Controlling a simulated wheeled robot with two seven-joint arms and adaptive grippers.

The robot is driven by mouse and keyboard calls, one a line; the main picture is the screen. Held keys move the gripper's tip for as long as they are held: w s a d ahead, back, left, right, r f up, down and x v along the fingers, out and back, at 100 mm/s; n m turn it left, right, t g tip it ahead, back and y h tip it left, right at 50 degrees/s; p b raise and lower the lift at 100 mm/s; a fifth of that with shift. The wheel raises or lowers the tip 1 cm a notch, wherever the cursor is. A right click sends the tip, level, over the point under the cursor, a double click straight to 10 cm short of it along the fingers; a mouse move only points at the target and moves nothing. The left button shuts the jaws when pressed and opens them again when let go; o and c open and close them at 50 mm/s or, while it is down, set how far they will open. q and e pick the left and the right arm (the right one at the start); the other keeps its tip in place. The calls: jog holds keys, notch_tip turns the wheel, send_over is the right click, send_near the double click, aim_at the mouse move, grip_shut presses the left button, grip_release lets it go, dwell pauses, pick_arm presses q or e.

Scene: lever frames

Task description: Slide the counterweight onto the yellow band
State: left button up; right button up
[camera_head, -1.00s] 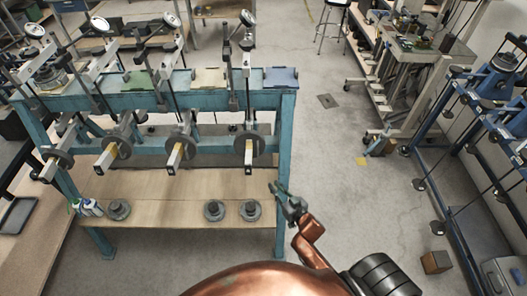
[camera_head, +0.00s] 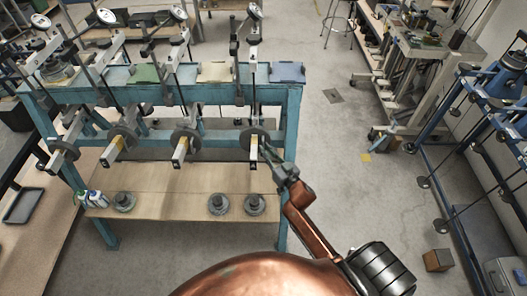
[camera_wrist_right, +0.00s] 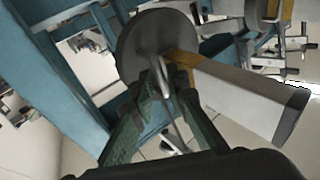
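The rightmost lever on the blue bench carries a dark grey disc counterweight (camera_head: 246,139) around its pale beam (camera_head: 254,157). The yellow band (camera_head: 254,146) shows just on the near side of the disc. In the right wrist view, the counterweight (camera_wrist_right: 133,45) fills the upper middle, with the yellow band (camera_wrist_right: 182,66) beside it and the beam (camera_wrist_right: 240,95) running right. My right gripper (camera_head: 265,152) is at the right side of this disc. Its green fingers (camera_wrist_right: 165,85) reach a small tab at the disc's face; whether they grip it is unclear. My left gripper is out of view.
Several similar levers with discs, such as one (camera_head: 186,139), stand to the left.

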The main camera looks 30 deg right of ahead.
jog(key=shift+c, duration=0.2)
jog(key=c, duration=0.3)
grip_shut()
jog(key=shift+a, duration=0.1)
